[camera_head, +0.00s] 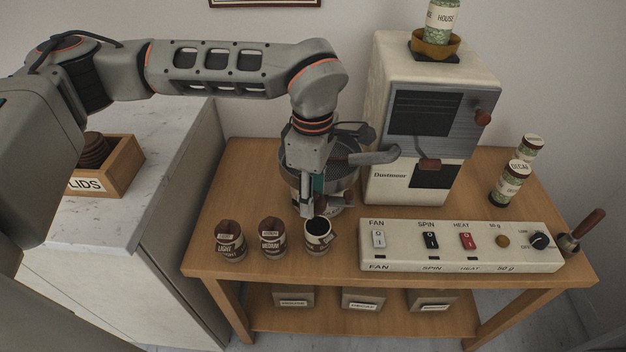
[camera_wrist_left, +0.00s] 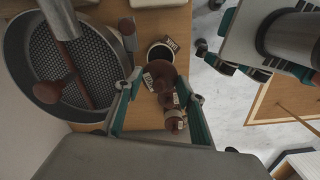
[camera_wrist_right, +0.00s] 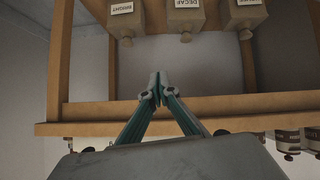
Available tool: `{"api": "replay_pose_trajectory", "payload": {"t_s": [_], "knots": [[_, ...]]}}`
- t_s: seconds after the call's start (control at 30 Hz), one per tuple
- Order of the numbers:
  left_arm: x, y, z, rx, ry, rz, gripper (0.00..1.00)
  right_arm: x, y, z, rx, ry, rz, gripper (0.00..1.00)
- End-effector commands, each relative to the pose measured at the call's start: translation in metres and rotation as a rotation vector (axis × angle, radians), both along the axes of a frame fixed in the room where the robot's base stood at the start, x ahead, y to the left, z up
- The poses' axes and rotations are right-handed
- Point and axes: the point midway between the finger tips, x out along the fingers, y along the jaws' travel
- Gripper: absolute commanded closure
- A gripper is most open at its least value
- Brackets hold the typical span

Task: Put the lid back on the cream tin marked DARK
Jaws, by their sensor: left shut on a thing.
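An open cream tin (camera_head: 319,238) with a dark inside stands at the right end of a row of tins on the cart; its label is too small to read. My left gripper (camera_head: 314,204) is just above and behind it, pointing down. In the left wrist view, the fingers (camera_wrist_left: 165,82) are shut on a brown lid (camera_wrist_left: 162,70). The lid is beside the open tin's mouth (camera_wrist_left: 160,53) in that view and partly overlaps it; the height between them is unclear. My right gripper (camera_wrist_right: 157,90) has its fingertips together, empty, before the cart's lower shelf.
Lidded tins LIGHT (camera_head: 230,240) and MEDIUM (camera_head: 272,239) stand left of the open tin. A perforated round pan (camera_head: 345,152) is behind my left gripper. A switch panel (camera_head: 460,247) is to the right. A LIDS box (camera_head: 118,170) sits on the left counter.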

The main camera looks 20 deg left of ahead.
Motion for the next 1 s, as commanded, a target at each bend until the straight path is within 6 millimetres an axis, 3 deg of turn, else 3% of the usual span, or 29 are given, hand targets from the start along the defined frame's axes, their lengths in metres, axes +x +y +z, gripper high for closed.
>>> {"api": "replay_pose_trajectory", "payload": {"t_s": [0.37, 0.8, 1.0], "knots": [[-0.004, -0.002, -0.009, -0.002, 0.0, -0.03, 0.79, 0.003, 0.002, -0.003, 0.001, -0.006, 0.003, 1.0], [-0.005, -0.002, -0.048, -0.002, 0.005, -0.028, 0.79, 0.005, -0.004, -0.021, -0.023, -0.006, 0.004, 1.0], [-0.004, -0.002, -0.06, -0.002, 0.0, -0.029, 0.79, 0.013, -0.007, -0.014, -0.028, -0.025, 0.001, 1.0]]}}
